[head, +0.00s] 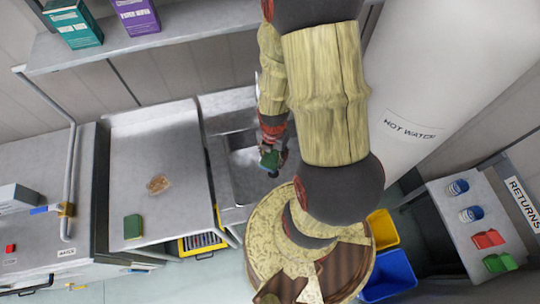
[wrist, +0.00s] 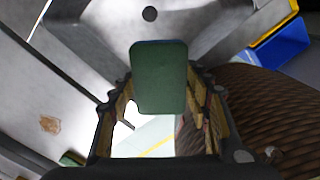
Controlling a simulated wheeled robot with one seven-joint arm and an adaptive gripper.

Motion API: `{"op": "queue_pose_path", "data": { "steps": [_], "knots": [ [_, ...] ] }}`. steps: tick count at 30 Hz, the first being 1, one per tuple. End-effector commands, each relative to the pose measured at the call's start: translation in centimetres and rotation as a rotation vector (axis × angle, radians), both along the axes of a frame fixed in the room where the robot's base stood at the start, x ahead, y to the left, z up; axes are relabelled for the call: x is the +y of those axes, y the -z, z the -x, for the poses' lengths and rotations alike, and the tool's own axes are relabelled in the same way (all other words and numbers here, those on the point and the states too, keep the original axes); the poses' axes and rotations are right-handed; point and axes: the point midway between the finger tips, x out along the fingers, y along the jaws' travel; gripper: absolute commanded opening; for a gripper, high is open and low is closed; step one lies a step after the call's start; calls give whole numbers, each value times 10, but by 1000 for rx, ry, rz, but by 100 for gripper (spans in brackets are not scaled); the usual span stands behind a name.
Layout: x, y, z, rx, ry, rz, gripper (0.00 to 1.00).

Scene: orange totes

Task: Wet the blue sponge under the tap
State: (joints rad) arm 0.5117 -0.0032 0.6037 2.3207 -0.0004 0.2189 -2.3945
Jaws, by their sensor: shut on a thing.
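My gripper (head: 273,164) is shut on a sponge (wrist: 160,78), over the sink (head: 246,182). The sponge's broad face looks green, with a thin blue edge at its top in the wrist view. In the head view the held sponge (head: 268,158) is small and partly hidden by the fingers. The sink's round drain (wrist: 150,14) lies beyond the sponge in the wrist view. A grey pipe with a brass valve (head: 67,210) and blue handle (head: 40,210) stands at the left. My arm covers part of the sink's right side, and I cannot make out a spout there.
A green sponge (head: 133,226) and a brown patch (head: 158,184) lie on the left counter (head: 125,150). A white hot water tank (head: 415,85) stands right of my arm. Yellow (head: 383,229) and blue (head: 388,274) bins are below. The returns shelf (head: 455,205) holds cups and sponges.

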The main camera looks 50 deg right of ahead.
Motion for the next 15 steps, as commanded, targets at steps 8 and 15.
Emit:
{"op": "queue_pose_path", "data": {
  "steps": [8, 15],
  "knots": [
    [-9, 3, -14, 1, 5, -1, 28],
    [-21, 7, -30, 3, 4, -1, 28]
  ]
}}
